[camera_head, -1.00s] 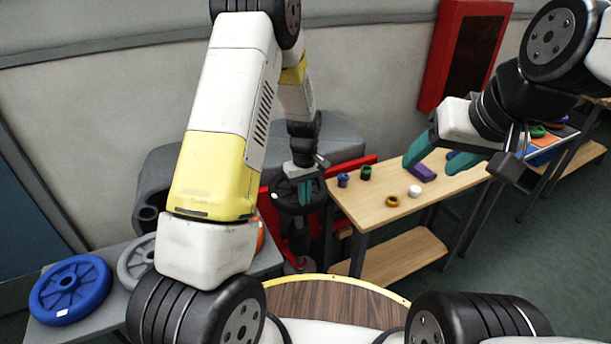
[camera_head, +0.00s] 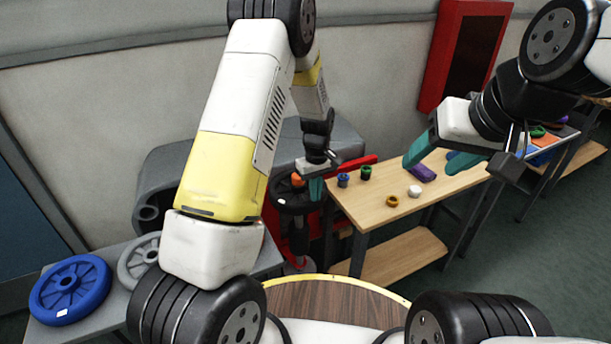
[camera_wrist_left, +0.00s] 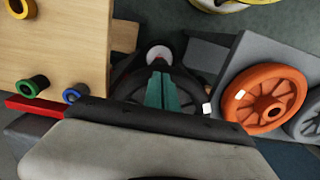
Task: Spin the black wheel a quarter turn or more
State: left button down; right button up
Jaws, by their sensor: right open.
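The black wheel (camera_head: 283,207) lies flat on an upright stand beside the left end of the wooden bench. It has a white mark on its rim, and my left arm hides part of it. In the left wrist view the black wheel (camera_wrist_left: 205,88) lies under and around the fingers. My left gripper (camera_head: 315,188) points down at the right side of the wheel. Its teal fingers (camera_wrist_left: 163,92) are together, with no object visible between them; I cannot tell if they touch the wheel. My right gripper (camera_head: 445,155) is open and empty above the bench.
A blue wheel (camera_head: 70,290) and a grey wheel (camera_head: 138,260) rest on the grey bench at left. An orange wheel (camera_wrist_left: 265,100) is there too. The wooden bench (camera_head: 370,205) holds several small rings and cups. A red cabinet (camera_head: 465,55) is on the wall.

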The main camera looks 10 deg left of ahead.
pick_arm(q)
jog(key=shift+r, duration=3.55)
jog(key=s+a+r+m+t+h, duration=0.1)
jog(key=s+a+r+m, duration=0.1)
jog(key=s+r, duration=0.5)
jog(key=s+a+r+m+t+h, duration=0.1)
jog(key=s+a+r+t, duration=0.15)
jog(key=r, duration=0.85)
jog(key=s+a+r+m+t, duration=0.1)
jog(key=s+r+m, duration=0.1)
jog(key=s, duration=0.6)
jog(key=s+a+r+m+t, duration=0.1)
jog(key=s+r, duration=0.3)
jog(key=s, duration=0.5)
jog(key=shift+a+r+m+t, duration=0.3)
jog(key=shift+m+t, duration=0.05)
jog(key=shift+m, duration=0.35)
